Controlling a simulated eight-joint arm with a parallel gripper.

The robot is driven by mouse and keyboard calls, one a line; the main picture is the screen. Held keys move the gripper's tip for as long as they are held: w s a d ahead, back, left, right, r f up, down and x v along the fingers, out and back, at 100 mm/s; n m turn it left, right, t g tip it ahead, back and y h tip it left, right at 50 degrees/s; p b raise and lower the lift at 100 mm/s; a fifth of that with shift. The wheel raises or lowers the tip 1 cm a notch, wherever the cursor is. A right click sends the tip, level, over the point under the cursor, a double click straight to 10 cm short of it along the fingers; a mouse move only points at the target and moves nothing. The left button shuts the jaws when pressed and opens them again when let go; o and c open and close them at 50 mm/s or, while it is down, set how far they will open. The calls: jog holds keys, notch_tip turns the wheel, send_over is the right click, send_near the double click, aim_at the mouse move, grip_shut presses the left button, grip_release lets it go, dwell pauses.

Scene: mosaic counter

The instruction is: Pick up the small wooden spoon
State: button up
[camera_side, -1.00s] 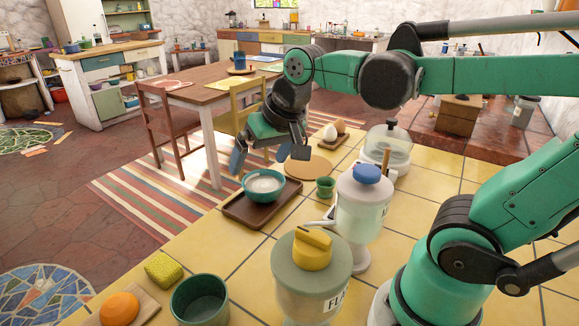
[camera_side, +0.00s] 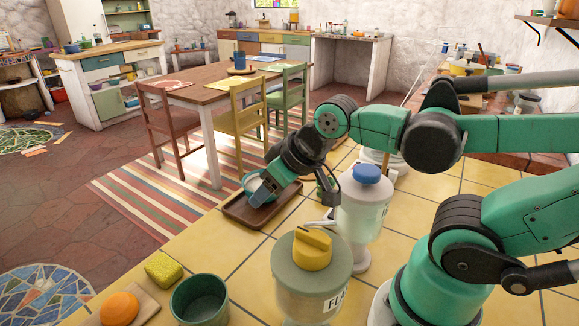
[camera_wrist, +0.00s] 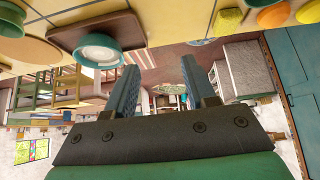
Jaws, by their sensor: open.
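I cannot make out a small wooden spoon in either view. A teal bowl with pale contents (camera_side: 258,184) stands on a brown wooden tray (camera_side: 237,213); my gripper hides part of it. My gripper (camera_side: 264,191) is tilted and low in front of the bowl in the side view; the exact gap is unclear. In the wrist view, which looks upside down, my gripper (camera_wrist: 160,78) has its two blue fingers apart with nothing between them. There the bowl (camera_wrist: 99,55) lies up and left of the fingers, on the tray (camera_wrist: 72,38).
A canister with a yellow knob (camera_side: 312,284) and a white one with a blue knob (camera_side: 361,218) stand right of the tray. A sponge (camera_side: 163,268), a teal cup (camera_side: 199,301) and an orange item on a board (camera_side: 119,309) sit near the counter's front edge.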

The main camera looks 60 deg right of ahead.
notch_tip(320, 180, up, 9)
jog(key=m+g, duration=0.2)
jog(key=g, duration=0.4)
send_over(385, 157)
notch_tip(385, 157, down, 4)
jog(key=shift+d+f, duration=0.15)
jog(key=shift+f, duration=1.4)
jog(key=shift+d+f, duration=0.1)
jog(key=shift+f, duration=1.45)
grip_shut()
